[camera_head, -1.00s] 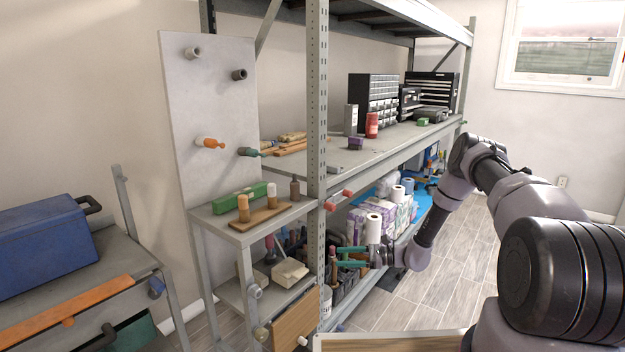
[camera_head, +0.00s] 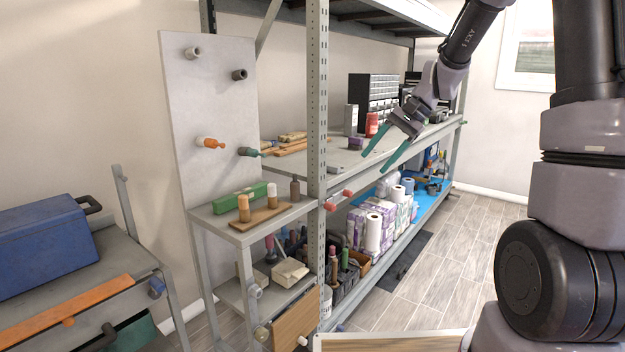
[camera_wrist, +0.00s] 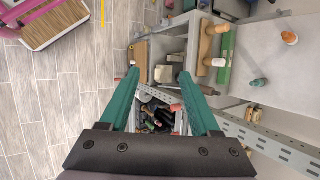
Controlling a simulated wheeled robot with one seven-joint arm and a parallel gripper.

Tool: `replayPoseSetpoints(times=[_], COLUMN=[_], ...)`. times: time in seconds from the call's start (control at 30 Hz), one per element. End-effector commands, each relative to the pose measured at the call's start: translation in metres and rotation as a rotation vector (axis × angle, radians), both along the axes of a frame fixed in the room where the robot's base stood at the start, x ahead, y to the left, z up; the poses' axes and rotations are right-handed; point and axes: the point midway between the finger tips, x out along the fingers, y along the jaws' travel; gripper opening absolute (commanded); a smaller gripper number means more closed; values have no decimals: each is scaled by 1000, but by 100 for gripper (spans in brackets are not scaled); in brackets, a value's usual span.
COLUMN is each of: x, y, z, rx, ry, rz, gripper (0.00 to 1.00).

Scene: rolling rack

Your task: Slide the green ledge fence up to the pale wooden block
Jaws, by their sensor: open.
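The green ledge fence (camera_head: 240,201) is a long green bar along the back of the small side ledge. It also shows in the wrist view (camera_wrist: 226,62), right of the fingers. A pale block (camera_head: 290,270) lies on the lower shelf below that ledge; in the wrist view a pale block (camera_wrist: 165,74) appears between the fingertips, farther away. I cannot tell for certain that it is wooden. The fence and this block are apart, at different heights. My gripper (camera_head: 375,162) is open and empty, its teal fingers in front of the long shelf, well right of the fence.
A perforated rack post (camera_head: 317,120) rises between the ledge and my gripper. A pegboard (camera_head: 205,110) stands behind.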

Motion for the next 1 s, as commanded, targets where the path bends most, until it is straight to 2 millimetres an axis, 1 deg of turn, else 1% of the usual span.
replayPoseSetpoints(times=[0.03, 0.17, 0.2, 0.4, 0.5, 0.6, 0.7, 0.83, 1.0], x=[-14, -49, -60, -116, -144, -168, -186, -199, -204], y=[-4, -17, -22, -44, -56, -66, -74, -80, -83], z=[18, 51, 60, 98, 111, 120, 125, 128, 128], rx=[-39, -138, -168, -306, -368, -420, -457, -487, -498], ry=[-48, -159, -193, -371, -460, -540, -603, -651, -666], rz=[13, 33, 39, 53, 53, 54, 49, 46, 44], gripper=[63, 63, 63, 63, 63, 63, 63, 63, 63])
